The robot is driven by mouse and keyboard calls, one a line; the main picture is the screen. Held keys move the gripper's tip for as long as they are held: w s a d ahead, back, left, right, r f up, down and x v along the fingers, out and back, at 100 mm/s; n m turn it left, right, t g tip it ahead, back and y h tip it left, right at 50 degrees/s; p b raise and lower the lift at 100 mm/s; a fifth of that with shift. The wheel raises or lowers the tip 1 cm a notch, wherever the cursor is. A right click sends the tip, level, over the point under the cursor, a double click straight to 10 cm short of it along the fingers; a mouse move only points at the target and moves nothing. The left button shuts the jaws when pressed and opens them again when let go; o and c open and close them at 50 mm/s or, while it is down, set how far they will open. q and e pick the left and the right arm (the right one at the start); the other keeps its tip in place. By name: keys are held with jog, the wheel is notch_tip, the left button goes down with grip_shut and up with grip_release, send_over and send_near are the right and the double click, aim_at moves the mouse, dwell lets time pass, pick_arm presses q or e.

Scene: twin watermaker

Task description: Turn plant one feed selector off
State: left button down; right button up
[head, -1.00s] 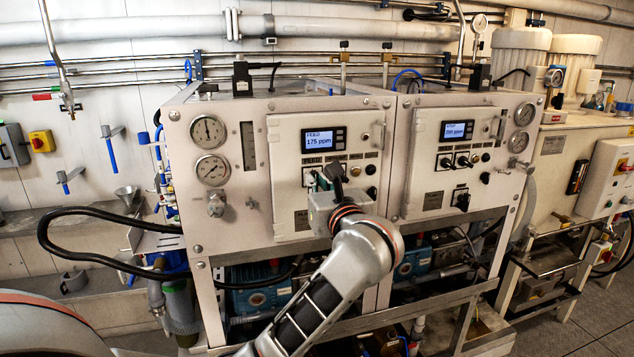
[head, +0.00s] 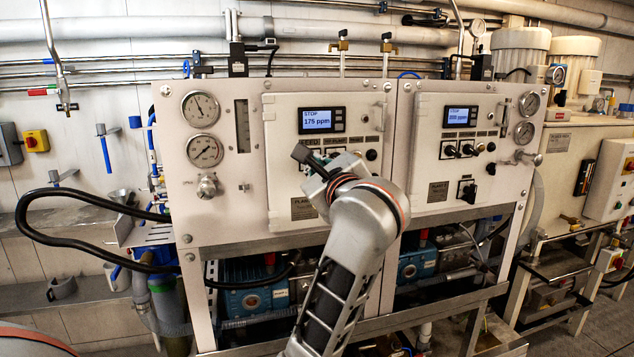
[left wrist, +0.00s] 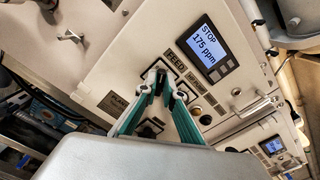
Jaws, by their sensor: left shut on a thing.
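The plant one panel (head: 275,200) is the left cabinet. Its display (head: 317,121) reads STOP, 175 ppm, and shows also in the left wrist view (left wrist: 207,48). My left gripper (head: 312,158) is at the row of selectors under that display, turned at a slant. In the left wrist view its teal fingers (left wrist: 168,84) close in just under the FEED label (left wrist: 176,61). It is shut on the feed selector, which the fingertips mostly hide, so I cannot read its pointer. My right gripper is not in view.
The plant two panel (head: 420,200) stands to the right, its display (head: 462,117) also lit. Gauges (head: 201,108) and a flow tube sit left of the plant one panel door. A black hose (head: 70,195) loops out at the left.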

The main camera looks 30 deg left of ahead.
pick_arm(q)
jog(key=n+b, duration=0.4)
jog(key=n, duration=0.1)
jog(key=shift+a+b, duration=0.1)
jog(key=shift+b, duration=0.2)
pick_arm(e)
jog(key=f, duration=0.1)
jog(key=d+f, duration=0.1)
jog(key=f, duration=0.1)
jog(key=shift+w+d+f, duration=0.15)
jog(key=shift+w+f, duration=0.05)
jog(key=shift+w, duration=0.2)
pick_arm(q)
jog(key=shift+r, duration=0.1)
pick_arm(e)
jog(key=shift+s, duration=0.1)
pick_arm(q)
jog(key=c, duration=2.2)
grip_release()
jog(key=shift+o, duration=0.2)
